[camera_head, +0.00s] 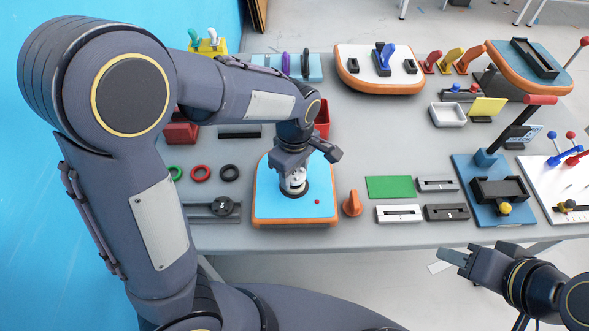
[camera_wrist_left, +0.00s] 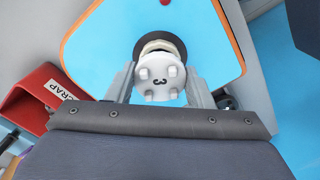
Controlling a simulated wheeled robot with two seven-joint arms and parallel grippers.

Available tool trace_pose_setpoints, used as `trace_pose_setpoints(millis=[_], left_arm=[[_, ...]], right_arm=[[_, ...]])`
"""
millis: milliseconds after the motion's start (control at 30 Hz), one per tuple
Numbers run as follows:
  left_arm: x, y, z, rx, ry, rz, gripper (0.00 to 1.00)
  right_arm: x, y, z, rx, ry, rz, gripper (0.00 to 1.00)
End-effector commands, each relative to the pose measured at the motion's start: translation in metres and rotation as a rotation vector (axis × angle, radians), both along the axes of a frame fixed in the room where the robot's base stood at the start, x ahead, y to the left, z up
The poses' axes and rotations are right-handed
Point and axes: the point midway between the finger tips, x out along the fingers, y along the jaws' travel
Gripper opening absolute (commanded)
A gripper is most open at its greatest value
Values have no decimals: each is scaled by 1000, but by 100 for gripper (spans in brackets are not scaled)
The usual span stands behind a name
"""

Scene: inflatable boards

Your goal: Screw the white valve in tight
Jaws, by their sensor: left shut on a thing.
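The white valve (camera_head: 294,178) stands in the dark round socket of a blue board with an orange edge (camera_head: 262,198). My left gripper (camera_head: 293,172) is over it from behind and above, its fingers on either side of the valve. In the left wrist view the valve (camera_wrist_left: 159,77) shows its knobbed top, marked with a 3, between the two fingers of the left gripper (camera_wrist_left: 158,85). A pale ring shows under the valve, above the dark socket; how deep the valve sits is hidden. My right gripper (camera_head: 457,256) is off the table's front edge, apart from everything; its finger gap is unclear.
An orange cone-like piece (camera_head: 352,203) stands just right of the board. Coloured rings (camera_head: 200,173) and a dark slide fixture (camera_head: 215,209) lie to its left. A red scrap bin (camera_wrist_left: 42,97) is close by the left gripper. A green plate (camera_head: 389,187) lies further right.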

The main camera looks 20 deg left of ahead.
Motion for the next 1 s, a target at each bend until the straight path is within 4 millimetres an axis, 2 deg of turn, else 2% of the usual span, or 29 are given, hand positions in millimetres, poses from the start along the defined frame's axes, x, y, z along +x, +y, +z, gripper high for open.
trace_pose_setpoints(millis=[867, 900, 1000], left_arm=[[0, 0, -22, 0, 0, 0, 25], [0, 0, -21, 0, -1, 0, 51], [0, 0, -21, 0, -1, 0, 64]], right_arm=[[0, 0, -15, 0, 0, 0, 36], [0, 0, -14, 0, 0, 0, 36], [0, 0, -14, 0, 0, 0, 36]])
